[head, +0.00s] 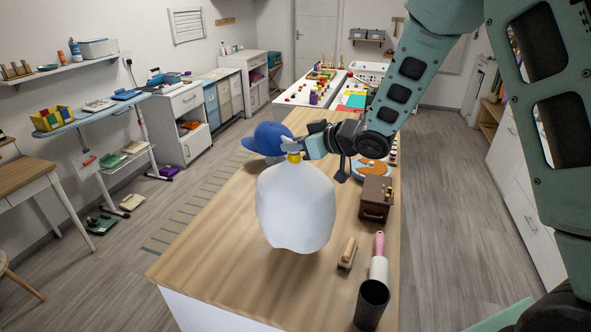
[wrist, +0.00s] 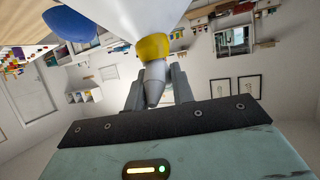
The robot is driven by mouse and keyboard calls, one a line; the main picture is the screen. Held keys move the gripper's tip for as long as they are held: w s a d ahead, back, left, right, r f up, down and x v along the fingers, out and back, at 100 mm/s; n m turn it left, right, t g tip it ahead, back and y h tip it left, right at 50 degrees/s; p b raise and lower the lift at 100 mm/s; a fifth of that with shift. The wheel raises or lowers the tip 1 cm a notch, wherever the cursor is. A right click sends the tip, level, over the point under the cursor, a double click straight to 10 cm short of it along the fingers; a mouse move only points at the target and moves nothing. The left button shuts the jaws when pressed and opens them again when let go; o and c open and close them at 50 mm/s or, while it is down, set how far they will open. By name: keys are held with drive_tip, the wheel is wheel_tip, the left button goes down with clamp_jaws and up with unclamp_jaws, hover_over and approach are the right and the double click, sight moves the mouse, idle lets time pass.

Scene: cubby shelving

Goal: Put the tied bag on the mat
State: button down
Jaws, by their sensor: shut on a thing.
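The tied bag (head: 296,208) is large and white with a yellow tie at its neck, in the middle of the head view over the wooden table. My gripper (head: 299,147) is shut on the neck of the bag, above the tie. In the wrist view the fingers (wrist: 157,88) close around the grey neck, with the yellow tie and white bag (wrist: 125,14) beyond. I cannot tell whether the bag's bottom touches the table. No mat is clearly seen; a round blue and orange thing (head: 371,169) lies partly hidden behind my arm.
A blue cap (head: 268,138) sits behind the bag on the table (head: 205,262). A brown box (head: 376,199), a wooden brush (head: 347,253), a pink-handled roller (head: 379,262) and a dark cup (head: 371,304) stand along the right side. The front left tabletop is clear.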

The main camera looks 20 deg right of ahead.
sight(300, 161)
drive_tip(key=shift+f+p, duration=0.65)
drive_tip(key=shift+f, duration=1.85)
drive_tip(key=c, duration=1.2)
unclamp_jaws()
drive_tip(key=shift+f, duration=0.15)
drive_tip(key=shift+r, duration=0.2)
drive_tip(key=shift+s+d, duration=0.25)
drive_tip(key=shift+b+v, duration=1.8)
drive_tip(key=shift+v, duration=3.85)
